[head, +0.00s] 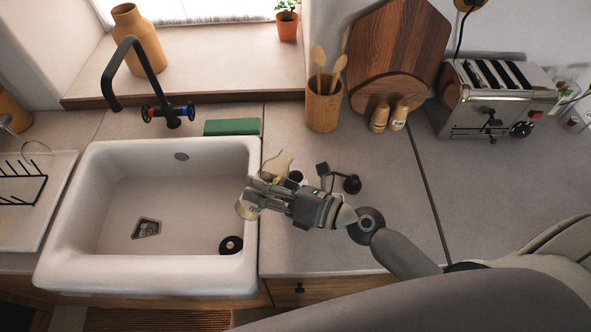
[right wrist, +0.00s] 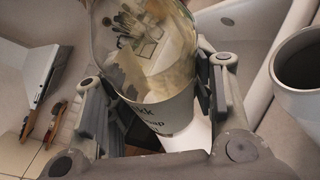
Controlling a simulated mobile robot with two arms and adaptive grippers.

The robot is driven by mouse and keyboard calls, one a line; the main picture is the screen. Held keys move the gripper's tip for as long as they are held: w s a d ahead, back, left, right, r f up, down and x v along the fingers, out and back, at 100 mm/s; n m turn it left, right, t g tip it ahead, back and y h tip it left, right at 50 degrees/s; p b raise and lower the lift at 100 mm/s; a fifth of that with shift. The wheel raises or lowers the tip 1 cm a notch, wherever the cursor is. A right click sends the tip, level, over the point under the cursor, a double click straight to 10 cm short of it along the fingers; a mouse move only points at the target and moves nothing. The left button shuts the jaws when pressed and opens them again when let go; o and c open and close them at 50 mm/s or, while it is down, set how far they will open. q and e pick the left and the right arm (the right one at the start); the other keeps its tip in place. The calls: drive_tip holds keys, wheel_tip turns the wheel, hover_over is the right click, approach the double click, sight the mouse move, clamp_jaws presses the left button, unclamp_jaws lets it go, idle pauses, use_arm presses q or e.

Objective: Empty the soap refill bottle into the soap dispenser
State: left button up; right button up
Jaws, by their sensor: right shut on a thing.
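My right gripper (head: 256,196) is over the counter at the sink's right edge. It is shut on the soap refill bottle (head: 279,163), which is clear with yellowish soap and a pale label. The bottle looks tilted, and the gripper hides much of its middle. It also shows between the fingers in the right wrist view (right wrist: 150,60). The soap dispenser (right wrist: 300,70) is a pale cylinder with an open dark top, apart from the bottle at the right of the wrist view. In the head view the gripper partly hides it. A black pump top (head: 350,184) lies on the counter. I cannot tell whether soap is flowing.
The white sink (head: 150,262) is left of the gripper, with a black tap (head: 120,75) behind. A green sponge (head: 232,127) lies at its back rim. A utensil cup (head: 322,108), shakers and a toaster (head: 490,100) stand behind. The counter at centre right is clear.

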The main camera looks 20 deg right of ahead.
drive_tip(key=shift+w+d+f+n+h, duration=0.15)
drive_tip(key=shift+d+f+n+h, duration=0.2)
drive_tip(key=shift+f+n, duration=0.3)
drive_tip(key=shift+a+f+n+g+h, duration=0.4)
drive_tip(key=shift+f+n+h, duration=0.4)
drive_tip(key=shift+n, duration=0.45)
drive_tip(key=shift+a+f+n+h, duration=0.1)
drive_tip(key=shift+f+n+h, duration=0.15)
drive_tip(key=shift+n+h, duration=0.4)
drive_tip(key=shift+f+n+h, duration=0.2)
drive_tip(key=shift+n+h, duration=0.3)
drive_tip(key=shift+n, duration=0.15)
